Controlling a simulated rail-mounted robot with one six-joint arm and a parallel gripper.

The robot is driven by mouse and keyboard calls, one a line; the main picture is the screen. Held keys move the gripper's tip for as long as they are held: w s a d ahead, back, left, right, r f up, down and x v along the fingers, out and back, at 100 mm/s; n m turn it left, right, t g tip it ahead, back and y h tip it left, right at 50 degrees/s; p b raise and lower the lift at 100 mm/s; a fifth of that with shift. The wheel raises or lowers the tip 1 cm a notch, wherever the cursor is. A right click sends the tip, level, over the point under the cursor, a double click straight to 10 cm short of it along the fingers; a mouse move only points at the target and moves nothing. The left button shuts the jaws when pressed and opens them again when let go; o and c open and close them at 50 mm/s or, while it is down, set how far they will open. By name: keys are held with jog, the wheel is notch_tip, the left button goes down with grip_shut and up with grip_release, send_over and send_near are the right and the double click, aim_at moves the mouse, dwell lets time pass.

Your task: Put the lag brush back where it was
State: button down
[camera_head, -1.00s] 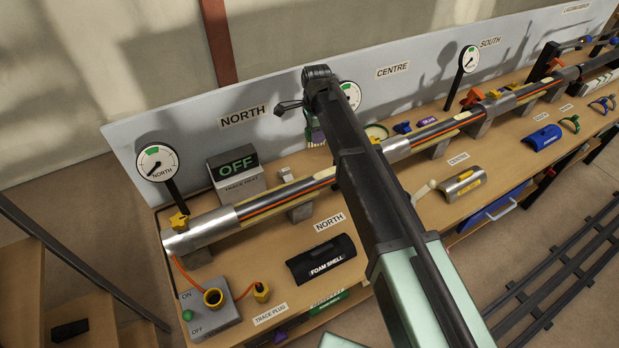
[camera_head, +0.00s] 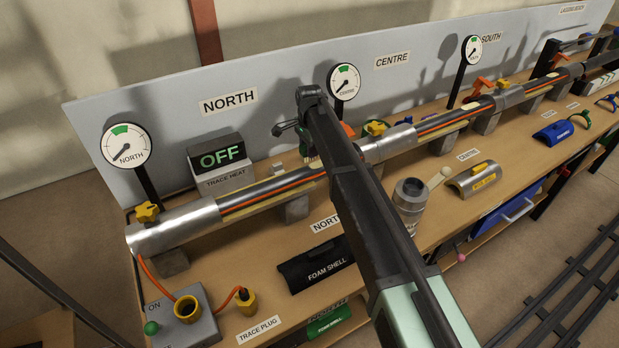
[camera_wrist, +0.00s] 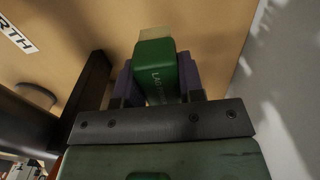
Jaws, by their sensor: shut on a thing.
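The lag brush (camera_wrist: 157,70) is a green block lettered "LAG B…" with a pale tan end. In the wrist view it sits between the purple fingertips of my gripper (camera_wrist: 157,82), which is shut on it. The tan bench top lies beyond the brush; I cannot tell whether they touch. In the head view my gripper (camera_head: 307,142) is at the back of the bench, between the NORTH and CENTRE signs. My arm hides most of it; only a little green shows there.
The pipe (camera_head: 275,192) runs along the bench in front of the grey back panel (camera_head: 280,88). The CENTRE gauge (camera_head: 343,82) stands close to my arm. A black foam shell (camera_head: 318,265), a metal pot (camera_head: 410,195) and a silver shell (camera_head: 473,180) lie in front.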

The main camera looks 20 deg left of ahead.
jog(key=shift+f, duration=0.4)
notch_tip(320, 180, down, 4)
jog(key=b, duration=0.4)
jog(key=shift+f, duration=0.25)
jog(key=shift+r, duration=0.35)
jog(key=shift+f, duration=0.25)
jog(key=c, duration=0.7)
grip_release()
jog(key=shift+c, duration=0.2)
notch_tip(320, 180, up, 13)
jog(key=p, duration=1.2)
jog(key=shift+f+p, duration=0.1)
jog(key=shift+p, duration=0.2)
jog(key=shift+f, duration=0.15)
